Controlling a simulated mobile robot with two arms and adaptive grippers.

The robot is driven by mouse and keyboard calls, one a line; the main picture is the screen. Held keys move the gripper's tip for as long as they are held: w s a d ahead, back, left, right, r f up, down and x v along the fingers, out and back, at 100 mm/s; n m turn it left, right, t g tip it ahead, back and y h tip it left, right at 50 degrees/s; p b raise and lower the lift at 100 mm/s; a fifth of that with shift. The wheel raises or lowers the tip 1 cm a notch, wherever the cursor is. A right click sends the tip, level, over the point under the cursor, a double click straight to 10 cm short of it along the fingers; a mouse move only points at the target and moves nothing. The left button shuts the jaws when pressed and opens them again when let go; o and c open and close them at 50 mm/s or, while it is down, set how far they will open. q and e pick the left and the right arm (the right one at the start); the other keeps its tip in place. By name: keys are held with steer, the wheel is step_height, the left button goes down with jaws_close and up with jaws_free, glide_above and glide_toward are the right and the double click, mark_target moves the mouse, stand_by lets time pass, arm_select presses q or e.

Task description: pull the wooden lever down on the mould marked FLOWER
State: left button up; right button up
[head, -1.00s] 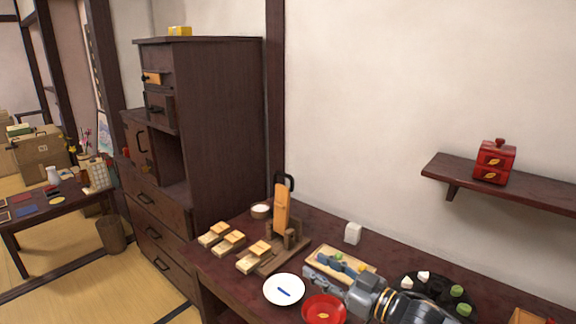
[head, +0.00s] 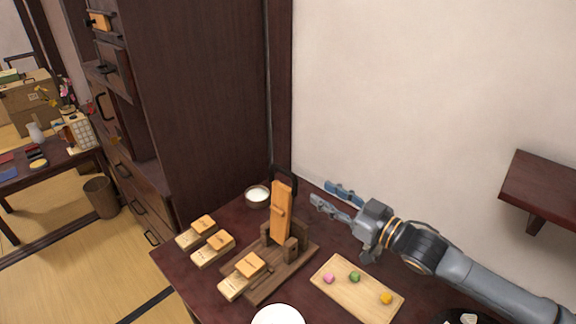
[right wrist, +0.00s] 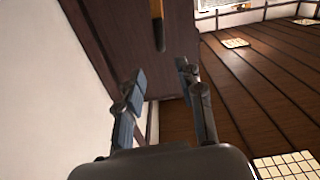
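A press with an upright wooden lever (head: 281,205) stands on the dark table. Three small pale wooden moulds (head: 195,231) (head: 213,248) (head: 243,274) lie in a row at the left of the press. No FLOWER marking is readable here. My right gripper (head: 325,194) is open and empty, raised to the right of the lever and apart from it. Its spread fingers show in the right wrist view (right wrist: 161,75). My left gripper is not in view.
A tray (head: 325,286) with pink, green and yellow sweets lies right of the press. A tall dark cabinet (head: 205,90) and the wall (head: 400,90) border the table.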

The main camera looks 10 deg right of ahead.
mark_target(294, 177)
steer(key=p+x, duration=0.2)
steer(key=x, duration=0.9)
steer(key=shift+w+a+r, duration=0.15)
steer(key=shift+a+r, duration=0.05)
steer(key=shift+a, duration=0.05)
steer(key=shift+w+a, duration=0.2)
steer(key=shift+w, duration=0.1)
steer(key=shift+w+a+f, duration=0.1)
steer(key=shift+w+a, duration=0.05)
steer(key=shift+w, duration=0.1)
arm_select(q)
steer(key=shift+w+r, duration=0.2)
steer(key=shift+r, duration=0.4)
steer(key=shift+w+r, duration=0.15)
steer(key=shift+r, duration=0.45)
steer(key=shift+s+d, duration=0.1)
arm_select(e)
jaws_close()
